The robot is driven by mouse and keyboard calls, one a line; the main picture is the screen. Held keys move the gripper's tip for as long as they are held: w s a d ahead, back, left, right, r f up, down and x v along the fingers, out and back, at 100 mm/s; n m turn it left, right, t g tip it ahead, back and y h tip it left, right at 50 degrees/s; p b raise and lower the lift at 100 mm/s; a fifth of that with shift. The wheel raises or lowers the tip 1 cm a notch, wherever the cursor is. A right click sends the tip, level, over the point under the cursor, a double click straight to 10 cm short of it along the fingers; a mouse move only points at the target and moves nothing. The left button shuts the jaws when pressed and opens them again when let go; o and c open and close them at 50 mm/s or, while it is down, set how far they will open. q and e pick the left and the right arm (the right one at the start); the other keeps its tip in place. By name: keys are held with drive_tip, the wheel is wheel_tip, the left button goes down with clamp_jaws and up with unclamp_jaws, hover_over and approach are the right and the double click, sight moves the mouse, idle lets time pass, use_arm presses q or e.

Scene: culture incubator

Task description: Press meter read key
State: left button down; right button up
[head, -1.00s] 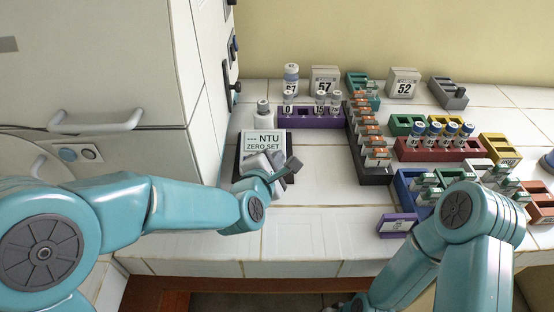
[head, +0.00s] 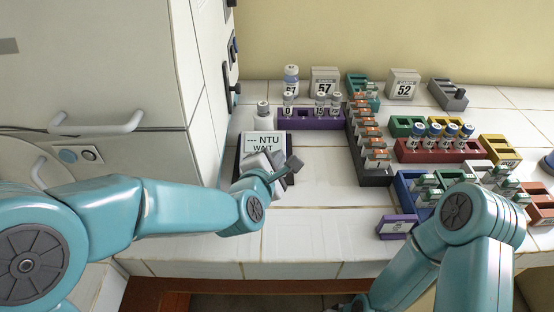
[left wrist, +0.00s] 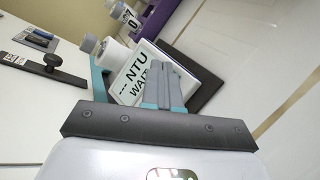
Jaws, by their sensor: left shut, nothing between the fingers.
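The meter (head: 238,165) is a dark box with a pale display (head: 262,142) reading "--- NTU WAIT". It stands on the tiled bench beside the incubator. The display also shows in the left wrist view (left wrist: 132,80). My left gripper (head: 262,163) is shut and empty, with its fingers over the meter's front part just below the display. In the left wrist view the shut fingers (left wrist: 165,82) cover part of the meter. The read key is hidden, and I cannot tell whether the fingertips touch it. My right arm comes in at lower right; its gripper end is barely visible at the bottom edge.
A white, grey-capped bottle (head: 263,110) stands behind the display. A purple rack (head: 308,122) with vials is behind right. A long dark rack (head: 376,178) and several coloured racks fill the right side. The incubator (head: 95,70) walls off the left. Bench between meter and dark rack is clear.

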use_arm(q)
drive_tip(key=r, duration=0.1)
drive_tip(key=s+r+p, duration=0.1)
drive_tip(key=r, duration=0.1)
drive_tip(key=s+r+p, duration=0.1)
drive_tip(key=shift+s+r, duration=0.15)
drive_tip(key=shift+r, duration=0.05)
idle(0.3)
idle(0.8)
